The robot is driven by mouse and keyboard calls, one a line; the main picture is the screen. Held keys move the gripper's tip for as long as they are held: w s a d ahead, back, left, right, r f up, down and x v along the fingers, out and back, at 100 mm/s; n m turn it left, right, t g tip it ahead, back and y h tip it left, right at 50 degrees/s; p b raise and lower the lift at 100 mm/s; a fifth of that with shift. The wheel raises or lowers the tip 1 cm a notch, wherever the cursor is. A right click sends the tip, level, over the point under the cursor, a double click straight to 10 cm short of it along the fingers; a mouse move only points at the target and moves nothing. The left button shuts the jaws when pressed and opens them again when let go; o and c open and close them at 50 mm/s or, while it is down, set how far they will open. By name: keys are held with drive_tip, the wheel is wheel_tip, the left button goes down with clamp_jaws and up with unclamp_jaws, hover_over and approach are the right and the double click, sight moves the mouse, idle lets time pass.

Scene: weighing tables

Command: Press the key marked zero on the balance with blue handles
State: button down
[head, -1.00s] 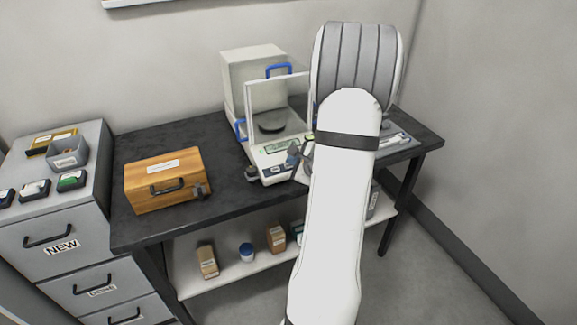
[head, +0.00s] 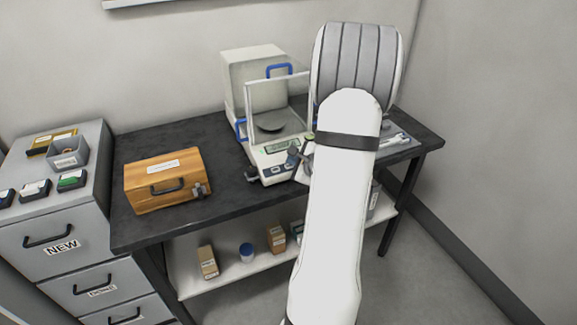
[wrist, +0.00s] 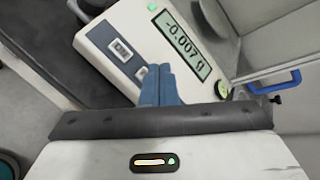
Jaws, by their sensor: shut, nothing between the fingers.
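The balance with blue handles (head: 276,158) stands on the dark table, its pan inside a clear shield. Its blue handles show in the head view (head: 279,69) and at the right of the wrist view (wrist: 276,84). Its display (wrist: 184,43) reads -0.007 g. A dark key panel (wrist: 112,45) on its front carries small pale keys (wrist: 121,49); their marks are too small to read. My gripper (wrist: 160,82) is shut and empty, its blue-grey fingertips over the panel's right end beside the display. They hide part of the panel. I cannot tell whether they touch it.
A wooden box (head: 166,181) stands left of the balance. A grey drawer cabinet (head: 62,220) is further left. A tray with small tools (head: 397,140) lies at the table's right. Small boxes (head: 208,262) stand on the lower shelf. My arm hides the table's middle right.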

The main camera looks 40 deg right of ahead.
drive_tip(key=shift+w+f+b, duration=0.2)
drive_tip(key=shift+f+b, duration=0.6)
drive_tip(key=shift+b, duration=0.7)
idle(0.8)
drive_tip(key=shift+r, duration=0.1)
drive_tip(key=shift+s+r, duration=0.25)
drive_tip(key=shift+r, duration=0.4)
drive_tip(key=shift+r, duration=0.1)
drive_tip(key=r+p, duration=0.1)
drive_tip(key=r, duration=0.1)
drive_tip(key=s+r+p, duration=0.1)
drive_tip(key=r, duration=0.1)
drive_tip(key=shift+s+a+r+p, duration=0.15)
drive_tip(key=shift+s+r+p, duration=0.05)
drive_tip(key=shift+r+p, duration=0.15)
idle(0.8)
